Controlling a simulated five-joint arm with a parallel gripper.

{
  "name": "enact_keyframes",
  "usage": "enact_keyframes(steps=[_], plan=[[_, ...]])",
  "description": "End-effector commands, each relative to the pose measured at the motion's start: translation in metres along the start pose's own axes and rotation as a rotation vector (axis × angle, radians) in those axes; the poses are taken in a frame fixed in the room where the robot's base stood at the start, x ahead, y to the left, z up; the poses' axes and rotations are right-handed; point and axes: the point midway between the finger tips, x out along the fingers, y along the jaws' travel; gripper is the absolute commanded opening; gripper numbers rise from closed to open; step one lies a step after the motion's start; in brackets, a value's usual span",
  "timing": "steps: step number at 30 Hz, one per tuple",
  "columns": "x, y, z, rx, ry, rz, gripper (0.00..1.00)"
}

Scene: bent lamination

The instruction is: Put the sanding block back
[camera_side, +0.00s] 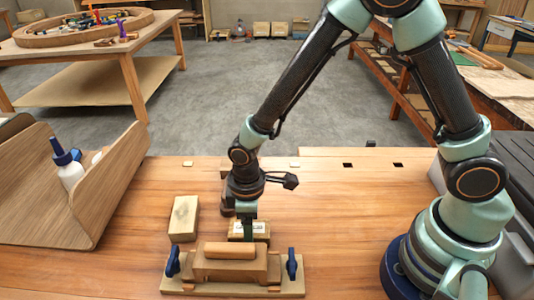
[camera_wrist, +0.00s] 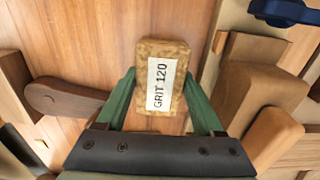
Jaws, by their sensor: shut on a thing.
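The sanding block (camera_wrist: 178,52) is a speckled tan block with a white label reading "GRIT 120". It sits between the green fingers of my gripper (camera_wrist: 160,76), which are shut on its sides. In the side view the block (camera_side: 260,228) is low over the bench, just behind the wooden bending form (camera_side: 213,270), with my gripper (camera_side: 248,226) above it. I cannot tell whether its underside touches the bench. A second pale tan block (camera_side: 184,218) lies on the bench to the left, apart from my gripper.
The form has blue clamp knobs (camera_side: 292,265) at both ends and a rounded wooden piece (camera_side: 230,251) on top. A curved wooden holder (camera_side: 50,205) with a white, blue-capped bottle (camera_side: 68,170) stands left. A dark rounded wooden piece (camera_wrist: 62,98) is left of my gripper.

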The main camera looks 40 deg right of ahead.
Motion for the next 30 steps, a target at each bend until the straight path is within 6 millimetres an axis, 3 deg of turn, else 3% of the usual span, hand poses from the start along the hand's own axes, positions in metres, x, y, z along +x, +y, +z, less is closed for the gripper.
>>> enact_keyframes(steps=[4, 5, 19, 30], plan=[[0.003, 0.0, 0.0, 0.0, 0.0, 0.0, 0.17], [0.003, 0.0, 0.0, 0.0, 0.0, 0.0, 0.8], [-0.006, 0.0, -0.001, 0.0, 0.004, 0.001, 0.81], [-0.071, 0.001, -0.002, 0.0, 0.007, 0.002, 0.81]])
